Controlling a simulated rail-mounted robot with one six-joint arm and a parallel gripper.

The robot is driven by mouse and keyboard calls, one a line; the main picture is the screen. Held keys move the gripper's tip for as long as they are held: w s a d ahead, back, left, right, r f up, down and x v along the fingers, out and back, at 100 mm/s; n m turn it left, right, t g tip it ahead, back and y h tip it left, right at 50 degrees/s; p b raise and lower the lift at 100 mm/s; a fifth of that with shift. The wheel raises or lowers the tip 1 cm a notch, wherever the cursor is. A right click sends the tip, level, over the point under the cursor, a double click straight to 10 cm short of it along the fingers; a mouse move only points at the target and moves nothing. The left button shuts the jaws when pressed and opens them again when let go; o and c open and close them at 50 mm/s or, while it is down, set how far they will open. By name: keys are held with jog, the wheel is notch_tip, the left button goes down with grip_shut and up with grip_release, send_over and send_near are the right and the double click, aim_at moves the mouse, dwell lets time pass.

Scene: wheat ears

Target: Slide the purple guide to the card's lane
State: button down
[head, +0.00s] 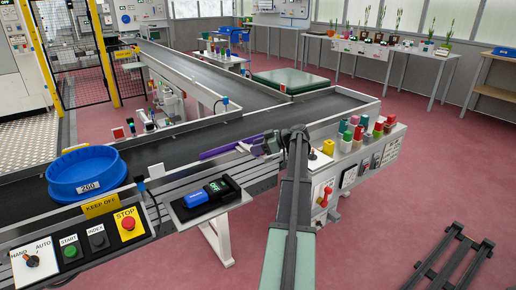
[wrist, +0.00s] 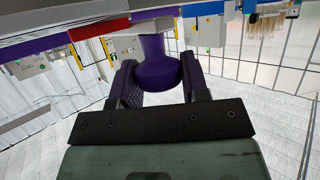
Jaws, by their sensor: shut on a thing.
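The purple guide (head: 225,150) is a bar reaching out over the near edge of the dark conveyor belt (head: 190,140). In the wrist view its round purple knob (wrist: 157,66) sits between the two fingers of my gripper (wrist: 158,82). My gripper (head: 270,143) is shut on this knob at the guide's right end in the head view. The arm partly hides the rail there. A blue tub (head: 86,184) stands on the belt at left, with a white card (head: 88,187) on its front that seems to read 260. I cannot make out lane marks.
Start and stop buttons (head: 127,223) sit on the front panel at left. A black holder with a blue piece (head: 195,198) is on a shelf in front of the belt. Several coloured pegs (head: 366,130) stand right of my arm. The belt between tub and guide is clear.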

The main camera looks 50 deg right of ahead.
jog(key=shift+w+d, duration=0.3)
jog(key=shift+w, duration=0.5)
jog(key=c, duration=0.7)
grip_release()
jog(key=p+v, duration=0.4)
jog(key=v, duration=0.6)
jog(key=shift+s+d+r, duration=0.1)
jog(key=shift+s+d, duration=0.05)
jog(key=shift+s, duration=0.25)
